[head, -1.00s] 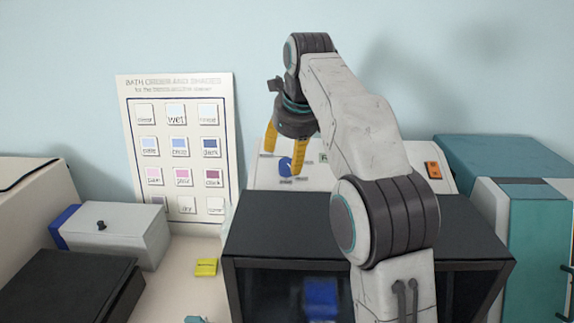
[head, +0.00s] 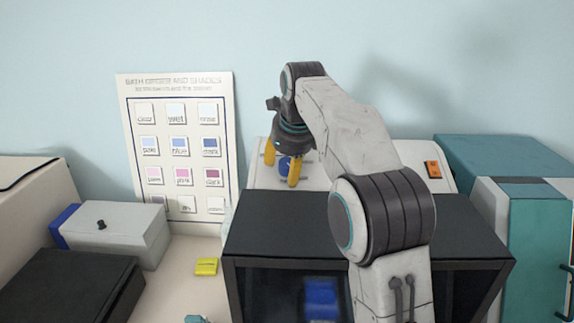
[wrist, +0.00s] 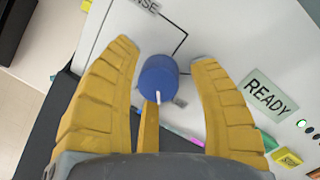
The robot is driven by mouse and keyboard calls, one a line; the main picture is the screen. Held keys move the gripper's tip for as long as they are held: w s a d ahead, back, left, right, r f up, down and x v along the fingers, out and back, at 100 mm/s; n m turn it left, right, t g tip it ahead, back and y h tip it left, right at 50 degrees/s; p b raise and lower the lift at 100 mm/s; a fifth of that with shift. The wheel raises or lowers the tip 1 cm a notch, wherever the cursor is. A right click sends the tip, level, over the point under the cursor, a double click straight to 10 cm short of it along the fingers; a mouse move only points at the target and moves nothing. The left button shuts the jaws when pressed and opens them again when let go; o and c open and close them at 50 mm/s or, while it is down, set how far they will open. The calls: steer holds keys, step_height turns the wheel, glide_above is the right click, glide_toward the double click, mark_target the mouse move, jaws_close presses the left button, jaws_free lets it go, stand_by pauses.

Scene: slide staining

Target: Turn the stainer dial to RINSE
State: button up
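The blue stainer dial (wrist: 158,76) with a white pointer mark sits on the white panel of the stainer (head: 335,178). In the wrist view the pointer is toward the bottom of the picture. A label ending in "NSE" (wrist: 145,4) is partly cut off at the top, with a dark line running from it toward the dial. My gripper (wrist: 166,50) is open, its yellow fingers on either side of the dial, with gaps showing.
A READY label (wrist: 268,95) and a green light (wrist: 301,124) are to the right of the dial. An orange switch (head: 433,170) is on the panel's right. A black-topped box (head: 270,225) stands in front. A chart (head: 130,120) leans at the left.

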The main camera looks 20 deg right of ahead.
steer(key=c, duration=1)
steer(key=shift+n, duration=0.8)
steer(key=shift+c, duration=0.2)
steer(key=o, duration=1.2)
steer(key=v, duration=0.7)
steer(key=shift+r, duration=0.25)
